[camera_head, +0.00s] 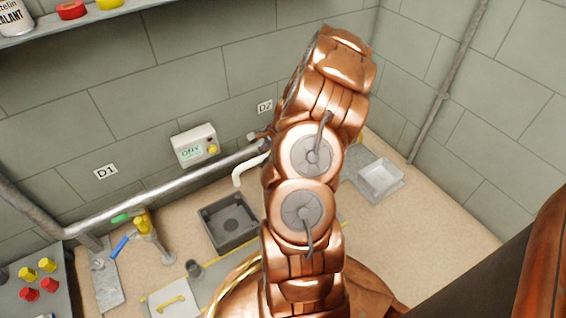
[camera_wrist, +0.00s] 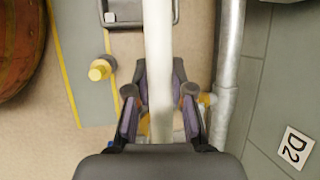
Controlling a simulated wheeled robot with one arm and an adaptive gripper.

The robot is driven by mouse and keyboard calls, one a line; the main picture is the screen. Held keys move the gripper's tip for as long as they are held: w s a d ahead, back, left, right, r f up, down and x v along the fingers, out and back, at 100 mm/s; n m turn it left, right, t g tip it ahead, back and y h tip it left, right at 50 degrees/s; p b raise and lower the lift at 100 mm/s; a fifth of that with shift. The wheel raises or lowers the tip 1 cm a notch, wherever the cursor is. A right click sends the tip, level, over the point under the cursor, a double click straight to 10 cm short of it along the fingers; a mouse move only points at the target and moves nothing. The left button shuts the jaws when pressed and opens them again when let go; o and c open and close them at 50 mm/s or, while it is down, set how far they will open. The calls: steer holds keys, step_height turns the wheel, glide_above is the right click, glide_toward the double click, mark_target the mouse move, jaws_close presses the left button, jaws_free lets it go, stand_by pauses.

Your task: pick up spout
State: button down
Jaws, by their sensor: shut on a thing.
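The spout (camera_wrist: 158,50) is a white tube. In the wrist view it runs from the top edge down between the fingers of my gripper (camera_wrist: 160,102). My gripper is shut on the spout, with dark fingers and purple pads on either side of it. In the head view, the curved white end of the spout (camera_head: 241,174) shows just left of my copper arm, above the bench. My arm hides the gripper and the rest of the spout there.
A metal pipe (camera_head: 165,188) runs along the wall; it also shows right of my gripper (camera_wrist: 230,50). A dark square basin (camera_head: 248,238) lies below the spout. A display box (camera_head: 195,146) hangs on the wall. A pale tray (camera_head: 380,178) stands right; a handled tap (camera_head: 144,226) stands left.

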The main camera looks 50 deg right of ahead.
stand_by(0.3)
steer(key=shift+r+p, duration=0.35)
steer(key=shift+r, duration=0.15)
step_height(320, 180, up, 3)
steer(key=shift+r+p, duration=0.1)
steer(key=shift+p, duration=0.9)
steer(key=s+a+p, duration=0.4)
steer(key=s+a, duration=0.4)
steer(key=s, duration=0.5)
steer(key=shift+s+a+r+p, duration=0.25)
steer(key=shift+a+r+p, duration=0.05)
steer(key=shift+r+p, duration=0.15)
steer(key=shift+s+a, duration=0.1)
